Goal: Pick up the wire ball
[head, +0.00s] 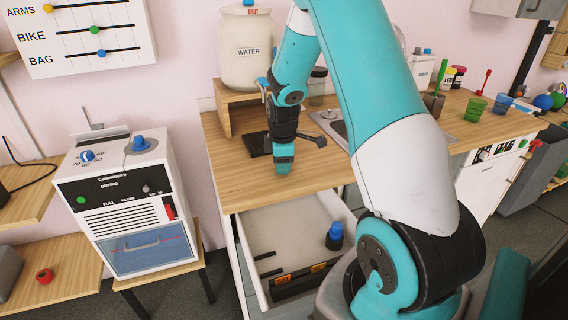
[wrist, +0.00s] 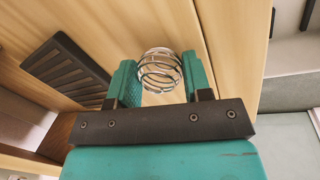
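The wire ball (wrist: 160,71), a small round cage of shiny metal coils, is in the wrist view. It lies between the two teal fingertips of my gripper (wrist: 160,80). The fingers are spread about as wide as the ball, one on each side. I cannot tell whether they press on it or just stand around it. In the head view my gripper (head: 284,158) points down low over the front part of the wooden counter (head: 325,164). The ball is not visible in the head view, and I cannot tell whether it rests on the wood.
A black slatted tray (wrist: 67,71) lies beside my gripper. A water jar (head: 247,50) stands on a wooden stand behind it. An open drawer (head: 290,225) with a dark blue-capped item (head: 334,238) is below the counter. Cups and jars stand at right.

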